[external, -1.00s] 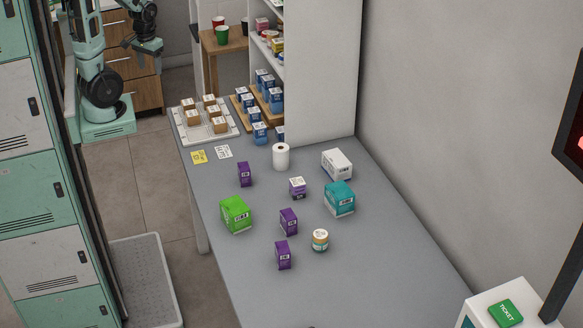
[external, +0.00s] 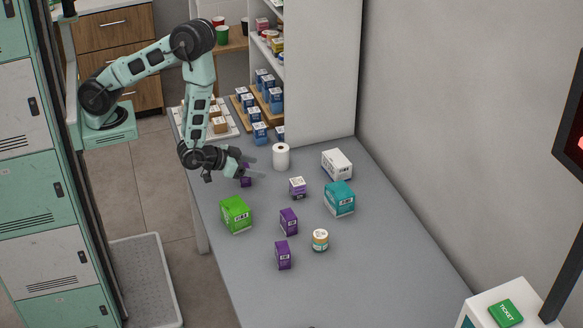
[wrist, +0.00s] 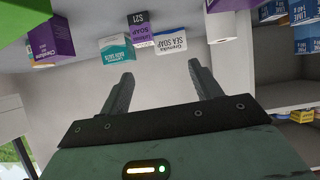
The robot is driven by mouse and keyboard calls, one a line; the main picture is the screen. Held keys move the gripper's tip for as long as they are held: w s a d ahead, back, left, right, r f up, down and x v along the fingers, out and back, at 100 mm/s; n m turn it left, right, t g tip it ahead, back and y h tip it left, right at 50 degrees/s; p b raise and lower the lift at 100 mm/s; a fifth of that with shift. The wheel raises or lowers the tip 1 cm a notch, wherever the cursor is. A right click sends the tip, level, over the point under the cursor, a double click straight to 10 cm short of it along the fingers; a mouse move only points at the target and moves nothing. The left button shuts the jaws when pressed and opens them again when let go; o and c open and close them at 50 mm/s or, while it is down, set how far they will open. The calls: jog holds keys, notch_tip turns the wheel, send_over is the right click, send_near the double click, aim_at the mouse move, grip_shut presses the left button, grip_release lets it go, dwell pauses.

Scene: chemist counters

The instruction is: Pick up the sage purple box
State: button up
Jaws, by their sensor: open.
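Several purple boxes are on the grey counter; I cannot read which one is sage. One purple box (external: 246,182) stands at the left, partly hidden behind my gripper (external: 252,164). Two more purple boxes, one mid-counter (external: 289,222) and one nearer the front (external: 283,256), stand apart from it. In the wrist view, which looks upside down, purple boxes show at the upper left (wrist: 52,42) and top middle (wrist: 138,18). My gripper (wrist: 162,75) has its fingers spread with nothing between them, low over the counter close to the left purple box.
A green box (external: 236,214), a white-and-purple box (external: 297,188), a teal box (external: 339,198), a white box (external: 337,163), a jar (external: 320,240) and a white roll (external: 281,157) stand around. Shelving and a wall bound the back and right. The front counter is clear.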

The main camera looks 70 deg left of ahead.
jog(key=s+d+f+t, duration=0.1)
jog(key=s+d, duration=0.2)
jog(key=p, duration=0.3)
send_near(294, 182)
jog(key=shift+m, duration=0.3)
jog(key=x, duration=0.5)
jog(key=shift+w+a+f, duration=0.1)
jog(key=shift+f, duration=0.2)
jog(key=shift+p+x, duration=1.35)
jog(key=shift+x, duration=1.3)
jog(key=shift+r, duration=0.15)
jog(key=shift+c, duration=0.3)
jog(key=c, duration=1)
jog(key=shift+c, duration=0.2)
